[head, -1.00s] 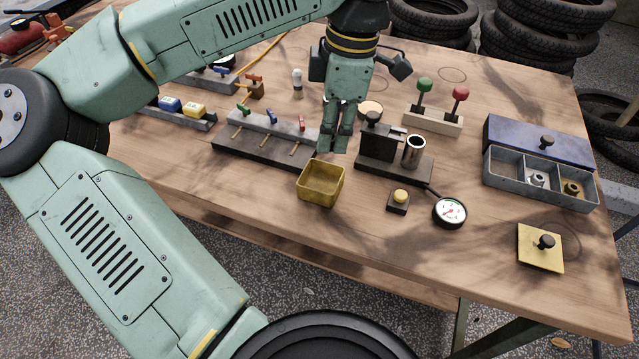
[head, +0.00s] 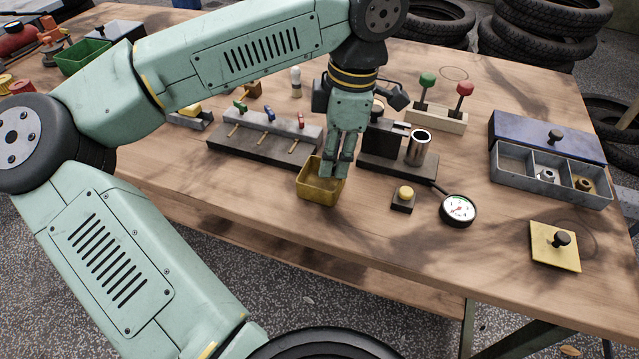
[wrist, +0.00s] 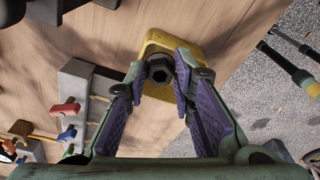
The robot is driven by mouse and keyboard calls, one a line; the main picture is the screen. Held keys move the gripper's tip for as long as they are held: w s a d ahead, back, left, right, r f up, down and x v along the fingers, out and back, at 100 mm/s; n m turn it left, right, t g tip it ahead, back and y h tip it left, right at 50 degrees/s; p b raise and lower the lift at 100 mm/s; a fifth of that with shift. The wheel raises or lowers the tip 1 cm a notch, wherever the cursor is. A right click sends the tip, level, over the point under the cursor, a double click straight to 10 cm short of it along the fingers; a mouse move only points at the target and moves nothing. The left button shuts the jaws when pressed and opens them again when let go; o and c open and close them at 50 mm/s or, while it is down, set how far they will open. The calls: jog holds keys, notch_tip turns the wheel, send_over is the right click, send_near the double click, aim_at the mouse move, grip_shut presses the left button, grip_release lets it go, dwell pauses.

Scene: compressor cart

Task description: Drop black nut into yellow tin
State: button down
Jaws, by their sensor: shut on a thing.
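My gripper (head: 336,172) is over the yellow tin (head: 318,190), its fingertips in front of the tin's back right part in the head view. In the wrist view the black nut (wrist: 160,69) is pinched between the tips of my gripper (wrist: 161,75). The yellow tin (wrist: 172,44) lies behind the nut in that view, and the nut and fingers hide much of it. I cannot tell whether the nut is above the rim or inside it. The nut is hidden in the head view.
Right of the tin are a dark block with a metal cylinder (head: 419,149), a yellow button (head: 405,193) and a gauge (head: 458,208). A lever panel (head: 262,137) is at the left. A divided tray (head: 550,178) is at the far right. The table front is clear.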

jog(key=c, duration=1.3)
grip_release()
jog(key=r, duration=0.4)
jog(key=d+r, duration=0.1)
jog(key=r, duration=0.7)
jog(key=shift+d, duration=0.25)
